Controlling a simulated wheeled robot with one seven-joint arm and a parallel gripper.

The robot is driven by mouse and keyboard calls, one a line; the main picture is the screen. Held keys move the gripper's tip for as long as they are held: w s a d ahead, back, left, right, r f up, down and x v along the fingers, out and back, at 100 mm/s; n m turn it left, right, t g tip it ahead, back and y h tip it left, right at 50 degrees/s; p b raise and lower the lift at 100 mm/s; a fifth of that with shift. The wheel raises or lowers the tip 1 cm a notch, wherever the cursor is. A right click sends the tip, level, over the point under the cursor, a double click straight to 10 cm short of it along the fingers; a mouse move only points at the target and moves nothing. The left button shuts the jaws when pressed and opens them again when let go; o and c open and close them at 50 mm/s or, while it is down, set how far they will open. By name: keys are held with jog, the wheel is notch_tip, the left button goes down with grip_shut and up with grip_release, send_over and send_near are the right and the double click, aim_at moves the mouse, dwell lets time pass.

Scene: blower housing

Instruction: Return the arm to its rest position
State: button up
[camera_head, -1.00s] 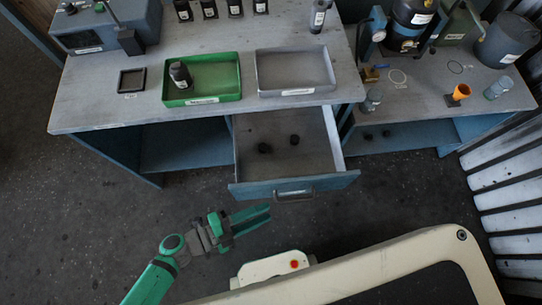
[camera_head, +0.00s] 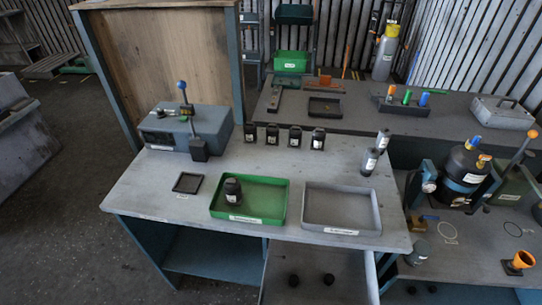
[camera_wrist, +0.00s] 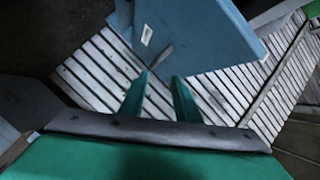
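My gripper (camera_wrist: 160,95) shows only in the wrist view. Its two green fingers stand apart, with nothing between them. The fingers point toward a blue panel (camera_wrist: 195,35) with a small white label and a pale slatted surface (camera_wrist: 95,75). My arm and gripper are out of the head view. In the head view, the workbench (camera_head: 150,205) carries a green tray (camera_head: 265,217) with one dark bottle (camera_head: 232,191) standing in it. A grey tray (camera_head: 342,228) beside it is empty.
The drawer (camera_head: 285,262) under the grey tray is open, with two small dark round pieces in it. Several dark bottles (camera_head: 295,139) stand in a row at the back of the bench. A blue-grey machine (camera_head: 170,137) stands at the left. The floor (camera_head: 60,225) left of the bench is clear.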

notch_tip(320, 180, up, 8)
jog(key=s+n+t+y, duration=0.1)
jog(key=n+t+y, duration=0.8)
jog(key=n+y, duration=0.6)
jog(key=n, duration=0.9)
jog(key=shift+s+a+n+t, duration=0.15)
jog(key=shift+s+n+t, duration=0.15)
jog(key=shift+s, duration=0.1)
jog(key=shift+f, duration=0.1)
